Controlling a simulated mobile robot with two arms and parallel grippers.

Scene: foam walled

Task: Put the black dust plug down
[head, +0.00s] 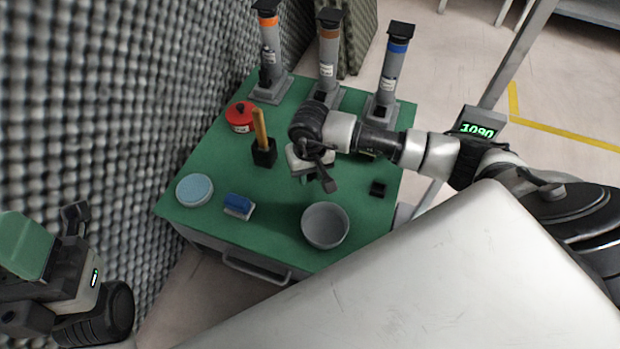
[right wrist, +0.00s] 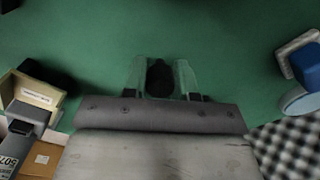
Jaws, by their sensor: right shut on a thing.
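The black dust plug (right wrist: 160,78) is held between the two pale fingers of my right gripper (right wrist: 160,80) in the right wrist view. The green tabletop lies beyond it; whether the plug touches the table I cannot tell. In the head view my right gripper (head: 306,176) is over the middle of the green table (head: 215,160), behind the grey bowl, and the plug is hidden or too small to make out.
A grey bowl (head: 325,226), blue block (head: 238,205), light-blue round dish (head: 195,189), red tin (head: 240,117) and black holder (head: 264,153) with a wooden handle surround the gripper. A small black block (head: 378,188) sits right. Three banded tubes (head: 328,62) stand behind. Foam wall (head: 90,110) is left.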

